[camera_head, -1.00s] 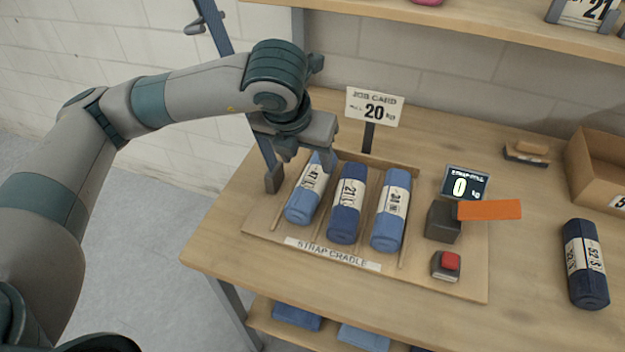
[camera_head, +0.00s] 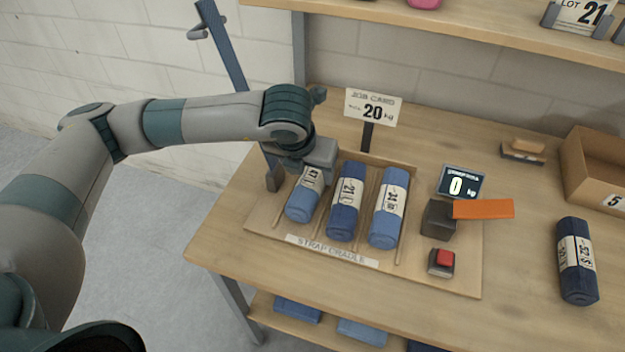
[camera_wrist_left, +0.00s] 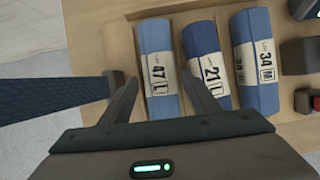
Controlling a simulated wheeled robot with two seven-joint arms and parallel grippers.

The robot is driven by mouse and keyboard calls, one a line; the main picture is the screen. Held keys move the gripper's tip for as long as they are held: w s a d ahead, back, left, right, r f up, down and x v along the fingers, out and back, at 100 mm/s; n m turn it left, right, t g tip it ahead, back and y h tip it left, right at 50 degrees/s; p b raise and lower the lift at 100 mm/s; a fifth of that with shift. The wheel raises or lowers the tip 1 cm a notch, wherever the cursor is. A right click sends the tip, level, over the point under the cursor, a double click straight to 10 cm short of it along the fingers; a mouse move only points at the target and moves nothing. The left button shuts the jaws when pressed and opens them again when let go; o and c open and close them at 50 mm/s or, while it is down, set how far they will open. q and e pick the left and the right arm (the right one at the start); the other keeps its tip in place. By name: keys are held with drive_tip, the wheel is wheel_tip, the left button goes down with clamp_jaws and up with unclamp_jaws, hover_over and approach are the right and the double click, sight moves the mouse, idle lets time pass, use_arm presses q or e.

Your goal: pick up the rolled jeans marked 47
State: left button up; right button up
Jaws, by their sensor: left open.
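The rolled jeans marked 47 (camera_head: 304,201) lie in the leftmost slot of the strap cradle (camera_head: 390,268), light blue with a pale label band. In the left wrist view the roll (camera_wrist_left: 156,60) shows its 47 L label between my two fingers. My left gripper (camera_wrist_left: 160,95) is open, with one finger on each side of the roll. In the head view my left gripper (camera_head: 300,170) is over the roll's far end and hides part of it. I cannot tell whether the fingers touch it. My right gripper is not in view.
Rolls marked 21 (camera_head: 346,205) and 34 (camera_head: 389,210) lie close beside it to the right. A job card (camera_head: 373,107) stands behind. A red button (camera_head: 444,258) and orange lever (camera_head: 484,209) are at the right.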

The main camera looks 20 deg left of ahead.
sight(311, 177)
use_arm(q)
drive_tip(key=p+x, duration=0.1)
drive_tip(key=x, duration=0.2)
drive_tip(key=shift+s+a+p, duration=0.1)
drive_tip(key=shift+s+p, duration=0.1)
drive_tip(key=shift+p, duration=0.15)
drive_tip(key=shift+w+f, duration=0.2)
drive_tip(key=shift+f, duration=0.4)
drive_tip(key=c, duration=1.1)
drive_tip(key=shift+r, duration=0.2)
